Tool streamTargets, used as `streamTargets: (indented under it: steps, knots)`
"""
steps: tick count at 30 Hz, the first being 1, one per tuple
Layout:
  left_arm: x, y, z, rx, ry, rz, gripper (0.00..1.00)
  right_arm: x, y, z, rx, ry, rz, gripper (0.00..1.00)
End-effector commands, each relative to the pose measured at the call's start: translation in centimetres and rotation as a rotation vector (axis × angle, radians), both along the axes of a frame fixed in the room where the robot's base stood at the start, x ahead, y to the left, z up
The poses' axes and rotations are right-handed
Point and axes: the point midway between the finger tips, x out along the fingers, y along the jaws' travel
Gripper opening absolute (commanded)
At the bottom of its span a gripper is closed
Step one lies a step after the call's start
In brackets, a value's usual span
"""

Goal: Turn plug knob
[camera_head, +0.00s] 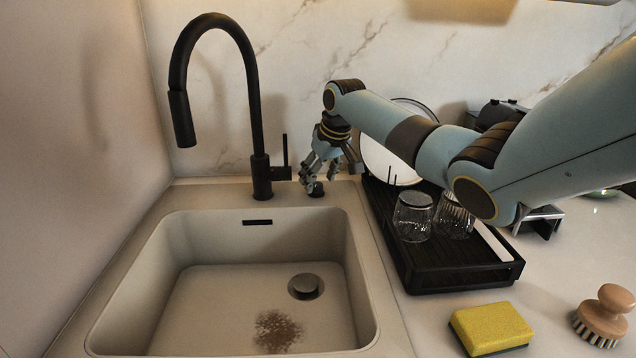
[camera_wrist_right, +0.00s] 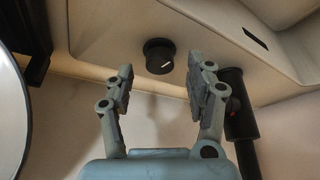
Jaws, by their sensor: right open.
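The plug knob (camera_head: 316,190) is a small black knob on the sink's back rim, to the right of the tap. In the right wrist view the knob (camera_wrist_right: 159,56) is round and black with a pale mark on its face. My right gripper (camera_head: 312,184) is at the knob in the head view. In the wrist view its fingers (camera_wrist_right: 158,78) are open and spread, with the knob showing beyond and between the tips, and neither finger visibly touches it. The sink (camera_head: 230,225) has a round drain plug (camera_head: 305,287) in its floor. My left gripper is not in view.
The black tap (camera_head: 261,160) with its side lever stands close left of my right gripper. A black drying rack (camera_head: 455,270) with glasses (camera_head: 413,216) and a plate is to the right. A yellow sponge (camera_head: 490,328) and a brush (camera_head: 605,315) lie in front.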

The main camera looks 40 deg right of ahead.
Motion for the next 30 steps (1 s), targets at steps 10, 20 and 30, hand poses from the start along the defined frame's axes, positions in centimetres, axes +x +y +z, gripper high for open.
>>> streamTargets:
  steps: [10,20,30]
  knots:
    - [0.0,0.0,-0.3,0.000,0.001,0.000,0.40,0.9,-0.2,-2.0,-0.001,0.000,0.001,0.55]
    - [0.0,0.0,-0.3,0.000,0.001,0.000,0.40,0.8,-0.2,-2.0,-0.001,-0.001,0.001,0.33]
    - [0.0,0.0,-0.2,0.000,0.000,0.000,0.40,0.8,-0.2,-2.0,0.000,0.000,0.012,0.00]
